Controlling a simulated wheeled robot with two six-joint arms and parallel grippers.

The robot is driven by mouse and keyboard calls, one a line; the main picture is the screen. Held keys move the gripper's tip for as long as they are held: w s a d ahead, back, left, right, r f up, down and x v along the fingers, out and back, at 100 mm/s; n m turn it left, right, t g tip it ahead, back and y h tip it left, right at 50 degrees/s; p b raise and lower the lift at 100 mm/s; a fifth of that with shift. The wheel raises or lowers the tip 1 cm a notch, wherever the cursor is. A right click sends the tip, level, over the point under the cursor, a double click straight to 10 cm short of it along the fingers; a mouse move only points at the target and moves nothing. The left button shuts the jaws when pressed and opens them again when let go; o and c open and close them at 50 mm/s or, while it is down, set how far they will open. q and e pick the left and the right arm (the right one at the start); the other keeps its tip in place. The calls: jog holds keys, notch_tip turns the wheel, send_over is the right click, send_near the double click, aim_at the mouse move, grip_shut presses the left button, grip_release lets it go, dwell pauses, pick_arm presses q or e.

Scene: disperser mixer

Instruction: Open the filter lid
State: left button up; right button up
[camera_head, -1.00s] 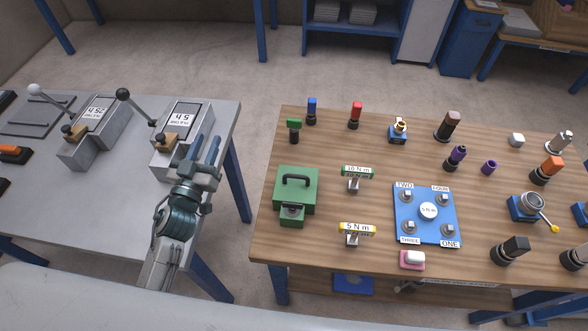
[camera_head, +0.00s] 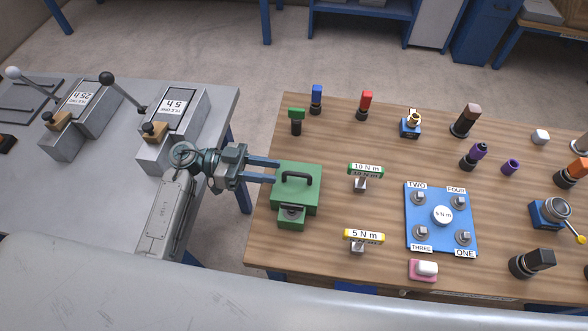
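A green box (camera_head: 312,202) with a black handle (camera_head: 296,178) on its flat top stands at the left side of the wooden table. A small grey-faced latch-like block (camera_head: 291,213) sits at its front. The top looks closed. My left gripper (camera_head: 276,170) points right, with its two blue fingers parted and nothing seen between them. Its fingertips are at the left edge of the green box in the picture; I cannot tell whether they touch it. My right gripper is not in view. No part is labelled as a filter.
The wooden table (camera_head: 320,252) also bears a blue numbered plate (camera_head: 414,239), two torque wrenches labelled 10 N m (camera_head: 365,170) and 5 N m (camera_head: 364,235), and several coloured pieces. A grey bench (camera_head: 120,195) with two lever devices is at left, with a gap between.

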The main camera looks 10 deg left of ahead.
aim_at(294, 174)
pick_arm(q)
jog(key=d+p, duration=0.1)
jog(key=d, duration=0.4)
jog(key=shift+r, duration=0.15)
jog(key=shift+d+p, duration=0.3)
jog(key=shift+d, duration=0.45)
jog(key=shift+c, duration=0.4)
grip_shut()
